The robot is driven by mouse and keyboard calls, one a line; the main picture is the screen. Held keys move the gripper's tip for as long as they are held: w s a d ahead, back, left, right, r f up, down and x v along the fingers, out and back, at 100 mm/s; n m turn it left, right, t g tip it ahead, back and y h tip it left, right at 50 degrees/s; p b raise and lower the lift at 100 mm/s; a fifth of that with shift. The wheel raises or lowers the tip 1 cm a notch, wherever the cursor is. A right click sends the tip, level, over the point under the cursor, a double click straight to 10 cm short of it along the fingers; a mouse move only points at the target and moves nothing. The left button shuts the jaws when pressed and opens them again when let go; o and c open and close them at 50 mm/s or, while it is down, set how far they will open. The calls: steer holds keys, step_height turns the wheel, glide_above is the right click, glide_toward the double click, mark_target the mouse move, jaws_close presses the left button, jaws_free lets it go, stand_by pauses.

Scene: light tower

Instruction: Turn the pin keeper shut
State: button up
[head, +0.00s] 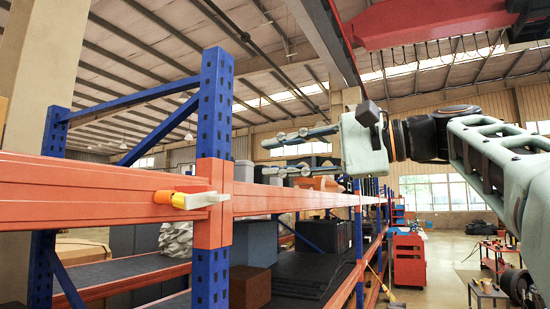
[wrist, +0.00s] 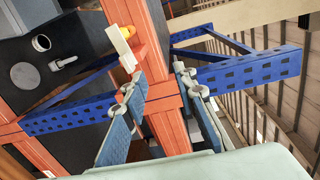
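The pin keeper has a pale lever (head: 203,199) and an orange and yellow cylindrical end (head: 165,197). The lever points right, roughly along the beam. The keeper also shows in the wrist view (wrist: 122,48), beyond the fingertips and left of the gap. My gripper (head: 276,157) is open and empty, above and to the right of the keeper in the head view. Its two fingers are spread apart in the wrist view (wrist: 157,82). Nothing touches the keeper.
The blue upright rises beside the keeper. Dark boxes (head: 323,234) and a brown box (head: 251,287) stand on the shelves behind the beam. A red cabinet (head: 409,260) stands farther off to the right. The air in front of the beam looks clear.

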steer(key=shift+s+d, duration=0.3)
steer(key=shift+d, duration=0.35)
